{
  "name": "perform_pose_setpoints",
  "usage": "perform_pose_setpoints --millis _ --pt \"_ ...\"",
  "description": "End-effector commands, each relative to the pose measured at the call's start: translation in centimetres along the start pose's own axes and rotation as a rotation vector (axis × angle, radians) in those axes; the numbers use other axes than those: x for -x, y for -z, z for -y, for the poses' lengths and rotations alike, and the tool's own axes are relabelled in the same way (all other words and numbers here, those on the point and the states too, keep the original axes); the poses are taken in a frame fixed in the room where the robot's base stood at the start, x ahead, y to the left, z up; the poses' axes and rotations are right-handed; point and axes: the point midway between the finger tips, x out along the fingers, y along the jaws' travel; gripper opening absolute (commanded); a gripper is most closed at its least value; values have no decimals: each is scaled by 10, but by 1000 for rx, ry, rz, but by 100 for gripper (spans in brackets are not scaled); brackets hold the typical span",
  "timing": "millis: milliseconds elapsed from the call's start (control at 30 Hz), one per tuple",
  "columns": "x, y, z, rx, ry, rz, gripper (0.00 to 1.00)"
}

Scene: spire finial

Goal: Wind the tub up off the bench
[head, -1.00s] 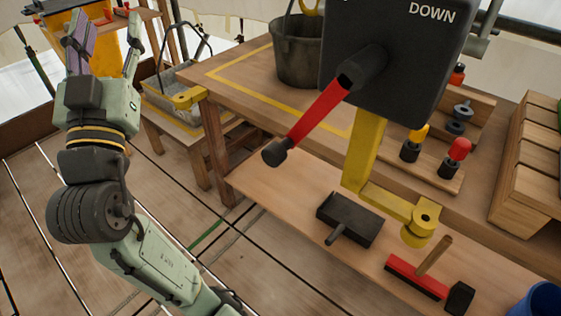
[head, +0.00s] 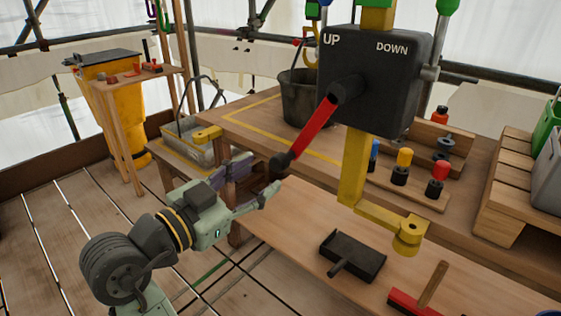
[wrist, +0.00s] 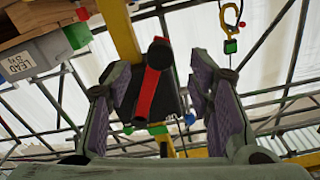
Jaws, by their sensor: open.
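The winch box (head: 385,75) is dark, marked UP and DOWN, and mounted on a yellow post. Its red crank arm (head: 312,128) slants down and left to a black handle knob (head: 279,165). My gripper (head: 258,182) is open, with its fingers close to the knob in the head view. In the wrist view the red crank (wrist: 147,95) and its knob (wrist: 160,54) show between the two spread fingers (wrist: 162,105). I cannot tell whether a finger touches the knob. The dark tub (head: 300,98) stands on the bench (head: 235,122), partly behind the winch box.
A yellow bracket (head: 385,217) juts below the winch box. Colored-knobbed tools (head: 404,160) and a wooden crate (head: 500,190) are to the right. A yellow hook (wrist: 232,14) hangs in the wrist view.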

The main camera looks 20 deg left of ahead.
Motion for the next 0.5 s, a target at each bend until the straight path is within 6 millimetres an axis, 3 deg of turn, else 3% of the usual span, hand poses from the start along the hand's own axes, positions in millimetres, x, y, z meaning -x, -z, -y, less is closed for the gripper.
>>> perform_pose_setpoints --millis 200,500 --pt "-42 2 0 2 -3 -1 47" --pt "-69 0 1 1 2 0 47"
